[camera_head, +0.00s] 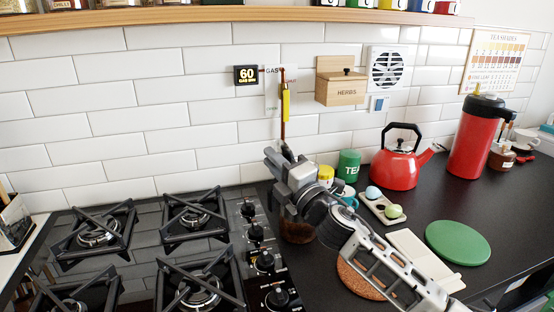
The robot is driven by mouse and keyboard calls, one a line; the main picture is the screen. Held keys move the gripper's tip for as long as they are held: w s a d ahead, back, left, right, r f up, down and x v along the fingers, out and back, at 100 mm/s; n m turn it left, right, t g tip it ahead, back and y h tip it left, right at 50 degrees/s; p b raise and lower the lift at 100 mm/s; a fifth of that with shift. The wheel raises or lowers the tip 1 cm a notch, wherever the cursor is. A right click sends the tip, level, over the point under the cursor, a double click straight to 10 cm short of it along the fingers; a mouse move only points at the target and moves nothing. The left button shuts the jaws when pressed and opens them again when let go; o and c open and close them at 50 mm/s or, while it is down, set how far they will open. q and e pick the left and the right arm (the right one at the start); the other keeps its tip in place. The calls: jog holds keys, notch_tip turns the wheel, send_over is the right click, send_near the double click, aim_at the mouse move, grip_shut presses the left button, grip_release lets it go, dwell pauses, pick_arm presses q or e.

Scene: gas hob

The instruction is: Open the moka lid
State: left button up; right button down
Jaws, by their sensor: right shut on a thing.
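My right gripper (283,158) is in the middle of the head view, at the right edge of the hob, with its arm coming in from the lower right. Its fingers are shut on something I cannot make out. The fingertips overlap the lower end of a copper pipe on the wall; I cannot tell whether they touch it. I cannot pick out the moka pot or its lid; the gripper and wrist hide part of this area. My left gripper is not in view.
The gas hob (254,233) with knobs is at left. A yellow gas lever (286,105) is on the wall. A green TEA tin (349,166), red kettle (396,172), egg tray (372,207) and green disc (457,243) are on the dark counter at right.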

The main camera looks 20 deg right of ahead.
jog(key=shift+a+f+n, duration=0.1)
jog(key=shift+a+n, duration=0.05)
jog(key=shift+n, duration=0.35)
jog(key=c, duration=1.4)
grip_release()
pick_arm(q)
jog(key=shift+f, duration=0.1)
pick_arm(e)
jog(key=shift+s+f, duration=0.2)
jog(key=shift+s, duration=0.15)
pick_arm(q)
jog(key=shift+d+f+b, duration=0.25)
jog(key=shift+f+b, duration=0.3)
jog(key=shift+b, duration=1.2)
pick_arm(e)
jog(key=v, duration=1.5)
jog(key=shift+r, duration=0.2)
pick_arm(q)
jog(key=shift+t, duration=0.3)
pick_arm(e)
jog(key=shift+s, duration=0.2)
